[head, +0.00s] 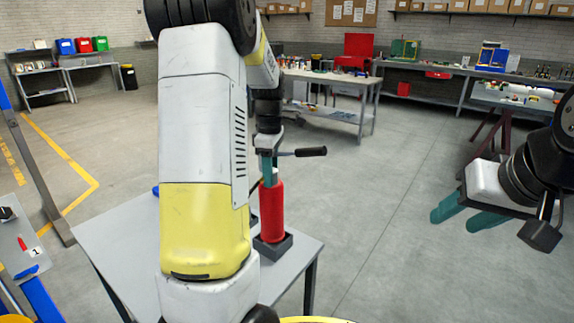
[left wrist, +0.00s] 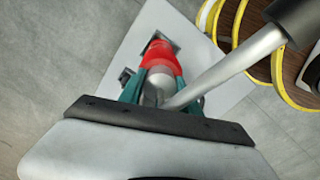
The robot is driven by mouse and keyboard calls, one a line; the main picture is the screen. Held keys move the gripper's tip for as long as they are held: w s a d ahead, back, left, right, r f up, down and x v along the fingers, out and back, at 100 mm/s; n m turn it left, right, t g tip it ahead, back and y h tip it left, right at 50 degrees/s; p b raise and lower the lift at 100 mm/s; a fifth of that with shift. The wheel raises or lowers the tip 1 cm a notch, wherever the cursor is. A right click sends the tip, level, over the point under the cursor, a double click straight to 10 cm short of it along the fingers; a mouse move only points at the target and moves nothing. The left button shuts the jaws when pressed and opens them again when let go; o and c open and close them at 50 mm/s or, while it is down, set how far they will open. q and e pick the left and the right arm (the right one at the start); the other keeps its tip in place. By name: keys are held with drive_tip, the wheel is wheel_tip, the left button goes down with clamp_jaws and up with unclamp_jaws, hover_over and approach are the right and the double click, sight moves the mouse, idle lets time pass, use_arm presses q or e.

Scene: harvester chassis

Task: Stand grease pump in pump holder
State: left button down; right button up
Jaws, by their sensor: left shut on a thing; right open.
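The red grease pump (head: 271,212) stands upright in the head view, with its base at the dark square pump holder (head: 273,246) on the grey table. Its black handle (head: 310,152) points to the right. My left gripper (head: 267,165) is shut on the pump's upper part from above. In the left wrist view the teal fingers (left wrist: 160,88) flank the red pump (left wrist: 159,55), and its silver lever (left wrist: 225,68) runs to the upper right. The holder (left wrist: 162,40) shows partly past the pump; how deep the pump sits is unclear. My right gripper (head: 459,214) is open and empty at the right.
The grey table (head: 120,240) is partly hidden by my left arm. A dark block (left wrist: 126,76) sits beside the pump in the left wrist view.

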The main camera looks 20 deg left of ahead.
sight(271, 190)
use_arm(q)
drive_tip(key=shift+f, duration=2.8)
drive_tip(key=c, duration=0.8)
unclamp_jaws()
drive_tip(key=shift+o, duration=0.2)
drive_tip(key=shift+f, duration=0.1)
drive_tip(key=shift+r, duration=3.95)
drive_tip(key=s+d+r+m+t+h, duration=0.1)
drive_tip(key=s+d+r+m+t, duration=0.2)
drive_tip(key=s+d+m, duration=0.3)
drive_tip(key=s+d+r+m+t+h, duration=0.1)
drive_tip(key=s+d+r+m+t, duration=0.2)
drive_tip(key=s+m, duration=1)
drive_tip(key=s+d+r, duration=0.2)
drive_tip(key=s+d, duration=0.1)
drive_tip(key=shift+d+r, duration=0.15)
drive_tip(key=shift+r, duration=0.1)
